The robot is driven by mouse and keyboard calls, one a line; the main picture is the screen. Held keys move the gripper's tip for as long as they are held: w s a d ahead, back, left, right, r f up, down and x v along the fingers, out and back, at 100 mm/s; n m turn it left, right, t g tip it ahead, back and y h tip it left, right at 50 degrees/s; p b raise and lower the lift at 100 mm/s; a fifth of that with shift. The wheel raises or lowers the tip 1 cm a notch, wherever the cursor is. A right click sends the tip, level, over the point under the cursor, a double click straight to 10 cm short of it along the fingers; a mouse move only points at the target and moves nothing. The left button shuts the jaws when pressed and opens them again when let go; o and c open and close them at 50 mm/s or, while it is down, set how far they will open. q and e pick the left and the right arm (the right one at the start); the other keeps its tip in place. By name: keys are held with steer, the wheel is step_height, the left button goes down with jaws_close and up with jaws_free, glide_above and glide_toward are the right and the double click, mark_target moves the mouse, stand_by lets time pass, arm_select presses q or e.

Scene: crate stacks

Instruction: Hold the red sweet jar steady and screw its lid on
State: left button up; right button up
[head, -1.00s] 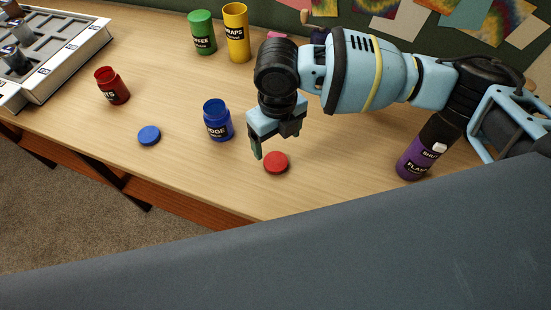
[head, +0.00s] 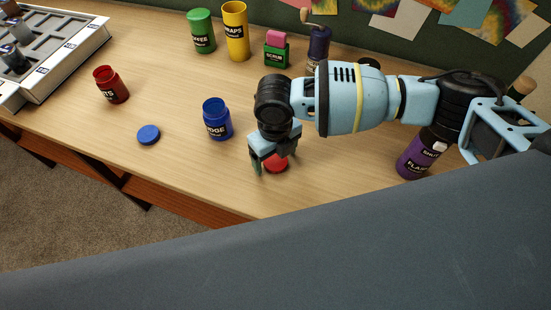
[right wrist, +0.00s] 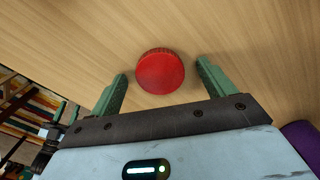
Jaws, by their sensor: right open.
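The red sweet jar (head: 112,85) stands open, without a lid, on the left part of the table. A red lid (head: 277,164) lies flat on the table near its front edge, partly hidden by my right gripper in the head view. My right gripper (head: 270,168) is open and empty, just above the lid. In the right wrist view the red lid (right wrist: 160,71) lies ahead of and between the two green fingertips (right wrist: 161,70), not touching either.
An open blue jar (head: 217,120) and a blue lid (head: 148,135) stand left of my right gripper. A purple flask (head: 415,160) is under my right arm. Green (head: 202,32) and yellow (head: 236,32) containers stand at the back. A white tray (head: 75,50) is far left.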

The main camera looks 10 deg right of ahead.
mark_target(275, 159)
stand_by(0.3)
steer(key=c, duration=1)
steer(key=shift+c, duration=0.2)
